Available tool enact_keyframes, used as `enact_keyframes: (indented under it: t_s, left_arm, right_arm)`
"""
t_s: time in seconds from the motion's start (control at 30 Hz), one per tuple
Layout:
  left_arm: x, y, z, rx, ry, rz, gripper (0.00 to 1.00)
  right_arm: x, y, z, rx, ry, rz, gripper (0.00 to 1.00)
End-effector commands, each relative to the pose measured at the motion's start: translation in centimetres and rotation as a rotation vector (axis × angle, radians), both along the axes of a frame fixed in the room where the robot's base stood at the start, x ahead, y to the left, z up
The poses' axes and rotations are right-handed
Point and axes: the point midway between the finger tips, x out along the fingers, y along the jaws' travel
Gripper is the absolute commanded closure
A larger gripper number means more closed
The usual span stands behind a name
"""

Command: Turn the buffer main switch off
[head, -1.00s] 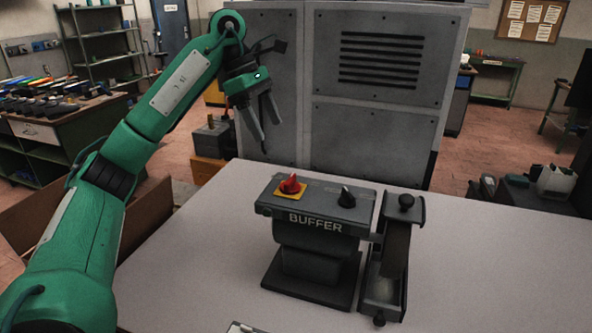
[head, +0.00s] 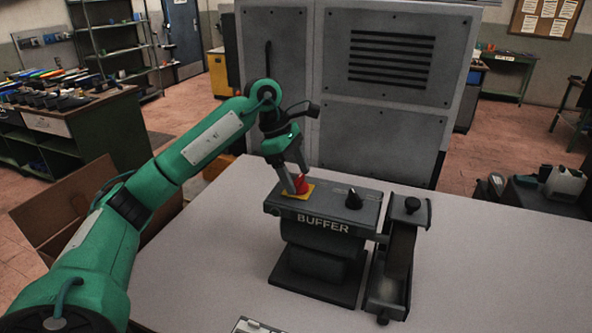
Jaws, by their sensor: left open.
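The grey buffer (head: 322,248) stands upright on the table, with the word BUFFER on its front. Its red main switch (head: 303,185) sits on a yellow plate (head: 287,193) at the left of the top. A black knob (head: 354,198) is to the right of it on the same top. My left gripper (head: 297,185) is open, pointing down with its fingertips at the red switch and partly covering it. I cannot tell whether the fingers touch the switch. My right gripper is not in view.
A narrow tray-like unit (head: 388,290) with a black knob adjoins the buffer's right side. The pale table (head: 480,270) is clear to the right. A large grey cabinet (head: 385,125) stands behind. Part of another object (head: 255,326) shows at the bottom edge.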

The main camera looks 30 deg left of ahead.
Motion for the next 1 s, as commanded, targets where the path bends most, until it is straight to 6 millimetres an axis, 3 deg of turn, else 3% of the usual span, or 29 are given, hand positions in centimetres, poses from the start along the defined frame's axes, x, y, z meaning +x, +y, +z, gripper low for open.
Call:
enact_keyframes:
  t_s: [0.33,0.57,0.6,1.0]
  left_arm:
    - [0.0,-0.1,-0.3,0.0,0.0,0.0,0.27]
    - [0.0,-0.1,-0.3,0.0,0.0,0.0,0.7]
    - [0.0,-0.1,-0.3,0.0,0.0,0.0,0.72]
    - [0.0,-0.1,-0.5,0.0,-0.001,0.089,0.72]
  right_arm:
    - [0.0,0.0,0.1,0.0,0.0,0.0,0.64]
    - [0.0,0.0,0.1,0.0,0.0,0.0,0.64]
    - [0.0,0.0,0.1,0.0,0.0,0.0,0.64]
    - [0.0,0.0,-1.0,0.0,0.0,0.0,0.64]
